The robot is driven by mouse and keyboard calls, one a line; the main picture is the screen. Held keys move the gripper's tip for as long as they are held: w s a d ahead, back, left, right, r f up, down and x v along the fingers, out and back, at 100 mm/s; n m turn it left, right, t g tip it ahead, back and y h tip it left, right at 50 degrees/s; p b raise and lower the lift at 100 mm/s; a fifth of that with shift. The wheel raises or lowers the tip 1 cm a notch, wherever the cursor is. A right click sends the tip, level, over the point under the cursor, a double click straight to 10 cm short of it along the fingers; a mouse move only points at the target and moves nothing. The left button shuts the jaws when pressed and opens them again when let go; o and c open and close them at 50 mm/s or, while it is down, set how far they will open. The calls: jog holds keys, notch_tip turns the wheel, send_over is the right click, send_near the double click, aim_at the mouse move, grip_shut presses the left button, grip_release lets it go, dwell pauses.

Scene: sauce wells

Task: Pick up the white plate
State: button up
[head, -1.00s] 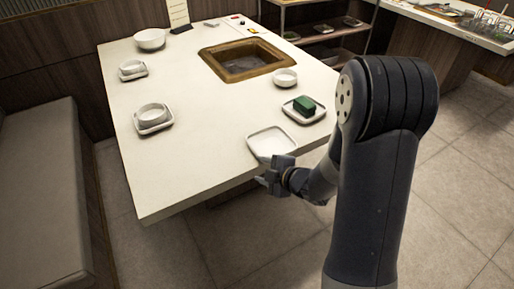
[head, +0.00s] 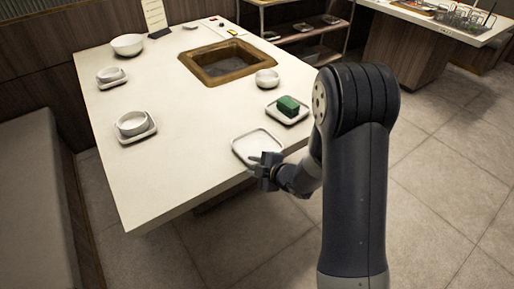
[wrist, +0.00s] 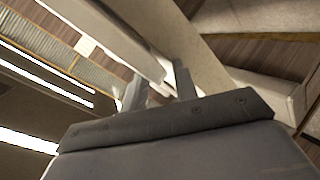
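The white square plate (head: 251,149) lies empty at the table's near right edge in the head view. My gripper (head: 264,164) is at its near right corner, and one finger overlaps the plate's rim in the picture. In the wrist view, the two fingers of my gripper (wrist: 160,84) stand apart, with a pale edge reaching toward the gap between them. I cannot tell whether that edge is the plate or the table, or whether a finger touches the plate.
The pale table (head: 185,165) has a square brown-framed well (head: 225,80). A plate with a green block (head: 288,104) sits just beyond the white plate, with a small bowl (head: 267,80) behind. Bowls on saucers (head: 133,124) stand at the left. The table's near left is clear.

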grip_shut()
jog(key=shift+r, duration=0.15)
